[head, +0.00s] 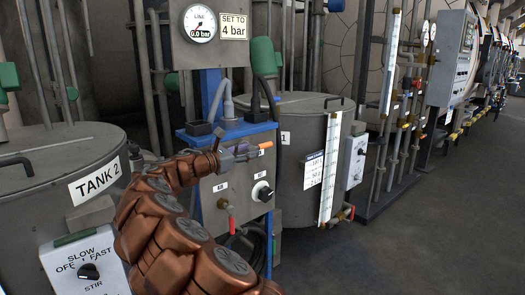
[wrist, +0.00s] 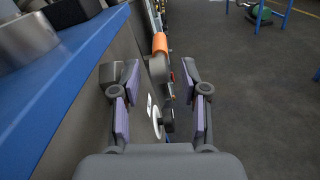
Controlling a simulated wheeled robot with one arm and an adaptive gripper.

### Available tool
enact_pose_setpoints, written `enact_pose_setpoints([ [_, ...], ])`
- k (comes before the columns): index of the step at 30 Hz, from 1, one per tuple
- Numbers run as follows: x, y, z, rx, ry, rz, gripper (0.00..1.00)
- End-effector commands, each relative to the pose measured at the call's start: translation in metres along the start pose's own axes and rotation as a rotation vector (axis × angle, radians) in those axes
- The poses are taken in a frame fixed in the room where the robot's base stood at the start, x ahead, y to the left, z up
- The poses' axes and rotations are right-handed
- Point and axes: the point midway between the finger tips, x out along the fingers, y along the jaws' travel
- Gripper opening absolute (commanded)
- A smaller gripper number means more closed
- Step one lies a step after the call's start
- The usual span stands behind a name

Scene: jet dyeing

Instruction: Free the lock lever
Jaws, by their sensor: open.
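A lever with an orange grip (head: 265,145) sticks out near the top of the grey control panel (head: 222,200). In the wrist view its orange grip (wrist: 160,43) and its dark grey arm (wrist: 158,70) lie between and just beyond my fingertips. No label on it can be read. My gripper (head: 240,152) is at the lever, in front of the panel. In the wrist view my gripper (wrist: 161,75) is open, its purple-padded fingers on either side of the lever with gaps showing. In the head view my gripper hides part of the lever.
A black knob (head: 262,191) and a red-handled valve (head: 231,222) are lower on the panel. A gauge (head: 200,23) above reads 0.0 bar, beside a "SET TO 4 bar" sign (head: 233,26). Tank 2 (head: 60,160) stands left, another tank (head: 300,160) right. Floor at right (head: 430,230) is clear.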

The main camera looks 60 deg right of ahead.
Motion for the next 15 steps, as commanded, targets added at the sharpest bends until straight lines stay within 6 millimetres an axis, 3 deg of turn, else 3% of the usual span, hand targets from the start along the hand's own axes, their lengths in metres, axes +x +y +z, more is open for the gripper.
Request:
enact_pose_setpoints([
  [6,0.031,-0.001,-0.001,0.003,0.001,-0.004,0.44],
  [15,0.059,-0.001,0.0,0.002,0.001,-0.003,0.44],
])
